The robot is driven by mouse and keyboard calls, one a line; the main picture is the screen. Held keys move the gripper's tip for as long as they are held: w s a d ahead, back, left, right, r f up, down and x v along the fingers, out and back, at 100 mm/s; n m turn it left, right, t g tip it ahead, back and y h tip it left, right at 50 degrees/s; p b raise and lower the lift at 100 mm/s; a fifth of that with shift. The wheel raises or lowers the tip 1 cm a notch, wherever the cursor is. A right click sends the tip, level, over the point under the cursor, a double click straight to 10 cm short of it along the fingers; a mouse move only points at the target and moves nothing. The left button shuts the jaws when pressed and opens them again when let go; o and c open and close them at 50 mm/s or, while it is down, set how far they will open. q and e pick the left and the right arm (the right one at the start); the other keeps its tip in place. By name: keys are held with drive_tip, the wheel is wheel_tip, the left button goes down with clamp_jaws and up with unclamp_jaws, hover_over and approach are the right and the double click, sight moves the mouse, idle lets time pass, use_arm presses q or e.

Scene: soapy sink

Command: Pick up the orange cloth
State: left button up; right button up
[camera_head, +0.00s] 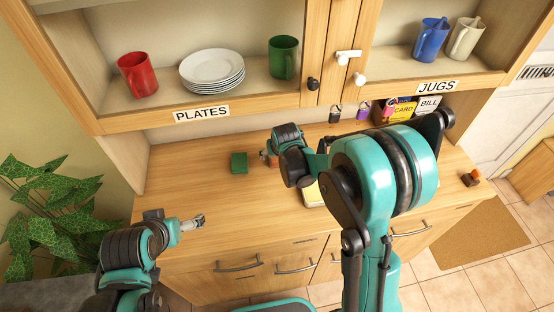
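I cannot make out a clear orange cloth. A small orange and dark brown item (471,178) lies at the right end of the wooden counter; it is too small to tell what it is. My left gripper (199,220) is over the front left part of the counter, with nothing visible in it. My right gripper (268,156) is over the back middle of the counter, with a bit of orange-brown showing at its tip; its fingers are too small and partly hidden to read. My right arm hides much of the counter's right half.
A green block (239,163) stands on the counter (180,180). A yellow item (313,196) is partly behind my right arm. Above are a red mug (138,74), stacked plates (212,69), a green mug (283,57) and jugs (431,39). A plant (45,215) stands left.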

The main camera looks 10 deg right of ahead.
drive_tip(key=c, duration=1.1)
use_arm(q)
drive_tip(key=shift+r, duration=0.1)
use_arm(e)
drive_tip(key=shift+r, duration=0.1)
